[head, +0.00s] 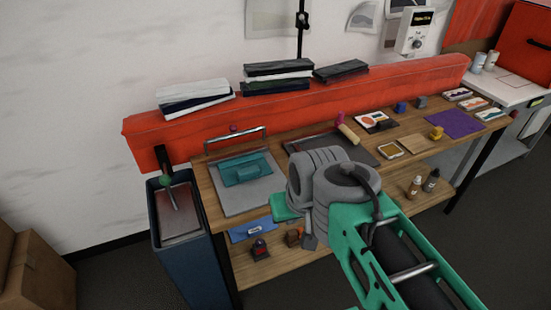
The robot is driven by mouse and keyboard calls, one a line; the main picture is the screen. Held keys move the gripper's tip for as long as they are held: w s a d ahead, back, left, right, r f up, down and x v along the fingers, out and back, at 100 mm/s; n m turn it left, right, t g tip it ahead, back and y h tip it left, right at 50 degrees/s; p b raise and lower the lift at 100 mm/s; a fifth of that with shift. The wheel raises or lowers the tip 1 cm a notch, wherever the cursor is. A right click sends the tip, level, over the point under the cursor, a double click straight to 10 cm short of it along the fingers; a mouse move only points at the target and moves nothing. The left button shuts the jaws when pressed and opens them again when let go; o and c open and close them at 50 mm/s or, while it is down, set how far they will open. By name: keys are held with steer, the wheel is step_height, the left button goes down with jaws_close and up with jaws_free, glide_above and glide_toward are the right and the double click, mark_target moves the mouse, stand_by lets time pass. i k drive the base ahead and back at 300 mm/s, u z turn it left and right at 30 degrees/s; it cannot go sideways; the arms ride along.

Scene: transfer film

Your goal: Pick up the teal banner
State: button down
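The teal banner (243,170) looks like a folded teal cloth. It lies on a grey board or plate (240,197) at the left end of the wooden workbench. A metal bar frame stands just behind it. My green and grey arm reaches in from the lower right. The end of my arm, with my gripper (290,212), is over the front of the bench, right of the banner and apart from it. The grey wrist links hide most of the gripper, so its fingers and anything between them cannot be made out.
Behind the bench runs a red ledge (300,103) with folded dark and white cloths on it. A dark bin (190,255) stands left of the bench. A dark tray (372,152), a pink-ended roller (347,130), small blocks and a purple sheet (452,124) lie farther right.

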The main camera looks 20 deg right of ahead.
mark_target(244, 165)
steer(key=z, duration=0.2)
steer(key=i, duration=0.95)
steer(key=u, duration=0.45)
steer(key=k, duration=1)
steer(key=u, duration=1.75)
steer(key=i, duration=0.85)
steer(key=z, duration=1.2)
